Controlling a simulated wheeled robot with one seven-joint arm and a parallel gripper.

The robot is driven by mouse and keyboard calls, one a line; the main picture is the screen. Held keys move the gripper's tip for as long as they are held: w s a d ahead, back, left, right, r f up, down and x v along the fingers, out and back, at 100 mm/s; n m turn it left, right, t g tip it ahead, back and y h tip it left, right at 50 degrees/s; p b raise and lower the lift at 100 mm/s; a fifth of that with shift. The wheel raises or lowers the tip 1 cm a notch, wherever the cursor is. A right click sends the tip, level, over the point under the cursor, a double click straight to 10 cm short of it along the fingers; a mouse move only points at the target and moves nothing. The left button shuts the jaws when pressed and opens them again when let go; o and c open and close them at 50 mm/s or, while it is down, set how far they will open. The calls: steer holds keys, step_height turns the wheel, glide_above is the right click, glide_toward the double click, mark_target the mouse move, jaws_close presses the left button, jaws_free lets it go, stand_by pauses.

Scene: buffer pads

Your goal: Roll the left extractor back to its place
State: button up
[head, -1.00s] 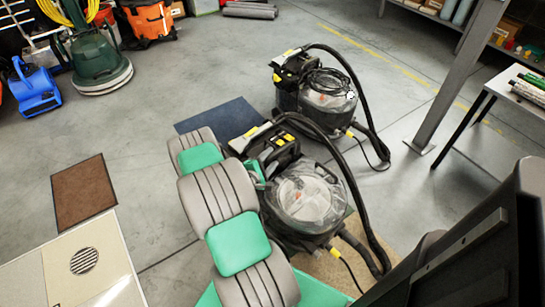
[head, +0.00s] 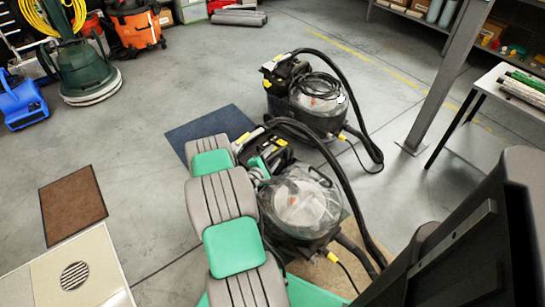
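Two black extractors with clear domed tanks and hoses stand upright on the floor. The nearer one, farther left and lower in the head view, is the left extractor (head: 303,208). The other extractor (head: 318,103) stands behind it, slightly right. My grey and green arm reaches to the left side of the left extractor. My gripper (head: 263,168) is at the black rear part with yellow details, below the handle. The fingers are mostly hidden, so I cannot tell whether they grip it.
A dark blue mat (head: 190,138) lies behind my arm; a brown mat (head: 72,205) lies left. A tan mat (head: 335,277) shows beside the left extractor. A metal post (head: 445,85) and white table (head: 505,85) stand right. Floor at left centre is clear.

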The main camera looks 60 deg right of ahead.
jaws_close()
stand_by(1.2)
